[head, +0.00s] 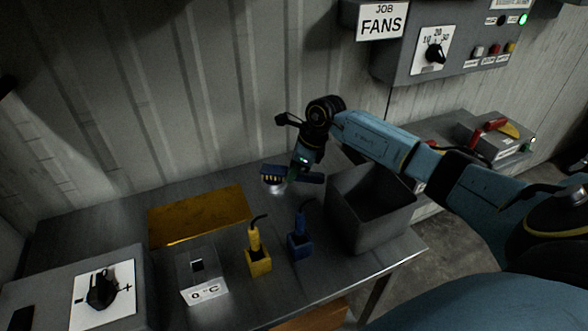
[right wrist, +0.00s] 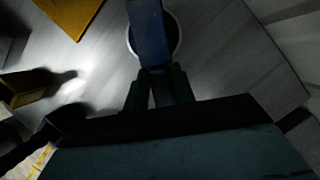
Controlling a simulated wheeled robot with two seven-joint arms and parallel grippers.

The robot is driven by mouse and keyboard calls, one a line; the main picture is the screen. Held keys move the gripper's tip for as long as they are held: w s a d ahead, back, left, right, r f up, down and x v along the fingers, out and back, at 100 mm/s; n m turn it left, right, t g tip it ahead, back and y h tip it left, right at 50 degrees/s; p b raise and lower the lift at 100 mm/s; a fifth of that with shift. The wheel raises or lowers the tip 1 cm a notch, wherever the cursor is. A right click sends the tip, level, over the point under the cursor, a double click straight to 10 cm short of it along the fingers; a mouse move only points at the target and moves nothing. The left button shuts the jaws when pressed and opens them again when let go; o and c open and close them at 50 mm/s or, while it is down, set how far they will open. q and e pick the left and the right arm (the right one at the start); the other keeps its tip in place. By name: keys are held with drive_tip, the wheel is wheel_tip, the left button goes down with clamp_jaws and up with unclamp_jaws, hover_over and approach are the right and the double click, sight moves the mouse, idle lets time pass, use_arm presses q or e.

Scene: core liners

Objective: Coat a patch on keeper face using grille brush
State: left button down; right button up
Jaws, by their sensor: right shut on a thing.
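My right gripper (head: 300,178) is shut on a blue brush (head: 272,170) above the back of the metal bench. Pale bristles show along the brush head in the head view. In the right wrist view the blue brush (right wrist: 150,35) runs up from between the fingers (right wrist: 157,88). A round thing with a pale rim (right wrist: 177,38) lies under the brush, mostly hidden by it; its pale edge also shows in the head view (head: 276,189). I cannot tell whether the brush touches it. I cannot tell which surface is the keeper face. My left gripper is not in view.
An open grey bin (head: 358,232) stands right of the brush. Blue (head: 300,246) and yellow (head: 258,262) holders with corded tools stand in front. A yellow plate (head: 198,214) lies left, behind a 0°C unit (head: 203,275). A dial box (head: 60,292) is front left.

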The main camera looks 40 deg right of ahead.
drive_tip(key=shift+r+p, duration=2.4)
drive_tip(key=shift+r, duration=1.1)
